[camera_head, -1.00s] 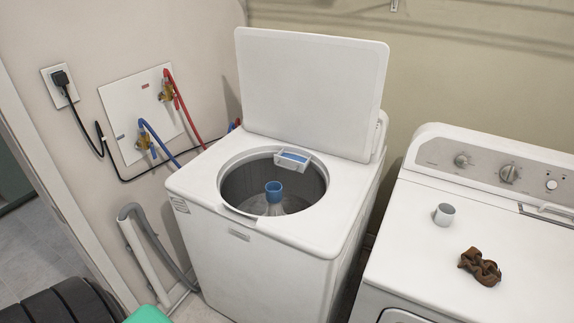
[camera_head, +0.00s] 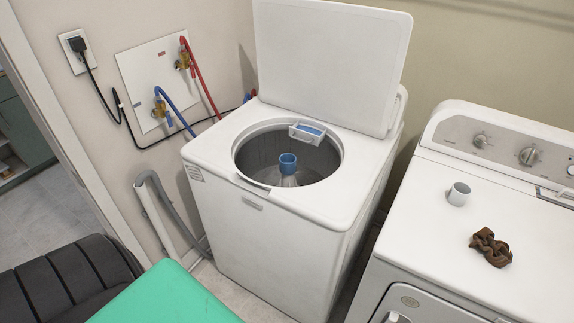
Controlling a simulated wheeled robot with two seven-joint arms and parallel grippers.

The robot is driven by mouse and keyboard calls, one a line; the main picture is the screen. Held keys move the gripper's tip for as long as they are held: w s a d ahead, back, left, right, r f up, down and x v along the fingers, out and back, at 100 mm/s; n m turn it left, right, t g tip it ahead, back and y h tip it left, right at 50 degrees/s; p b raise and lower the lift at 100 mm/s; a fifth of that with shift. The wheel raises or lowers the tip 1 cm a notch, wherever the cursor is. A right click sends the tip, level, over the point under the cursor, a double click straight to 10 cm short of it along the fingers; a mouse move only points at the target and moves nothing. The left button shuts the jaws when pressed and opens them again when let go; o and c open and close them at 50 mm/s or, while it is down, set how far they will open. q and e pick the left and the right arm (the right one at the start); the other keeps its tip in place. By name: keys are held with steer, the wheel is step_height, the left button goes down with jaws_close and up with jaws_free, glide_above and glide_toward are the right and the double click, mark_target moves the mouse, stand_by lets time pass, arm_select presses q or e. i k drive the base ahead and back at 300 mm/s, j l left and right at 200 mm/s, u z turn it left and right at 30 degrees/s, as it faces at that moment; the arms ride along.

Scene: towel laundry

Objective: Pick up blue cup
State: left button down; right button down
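A blue cup-shaped piece (camera_head: 288,162) stands upright on top of the pale agitator in the open drum of the white top-loading washer (camera_head: 268,240). I cannot tell whether it is loose or part of the agitator. A small white cup (camera_head: 459,194) stands upright on the white machine at the right. Neither of my grippers is in view.
The washer's lid (camera_head: 330,65) stands raised at the back. A crumpled brown cloth (camera_head: 490,248) lies on the right machine (camera_head: 430,260). A green surface (camera_head: 165,300) and a black ribbed object (camera_head: 65,285) fill the bottom left. Hoses and a cord run along the left wall.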

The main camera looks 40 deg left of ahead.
mark_target(287, 160)
steer(key=j+z, duration=0.25)
steer(key=j, duration=1.55)
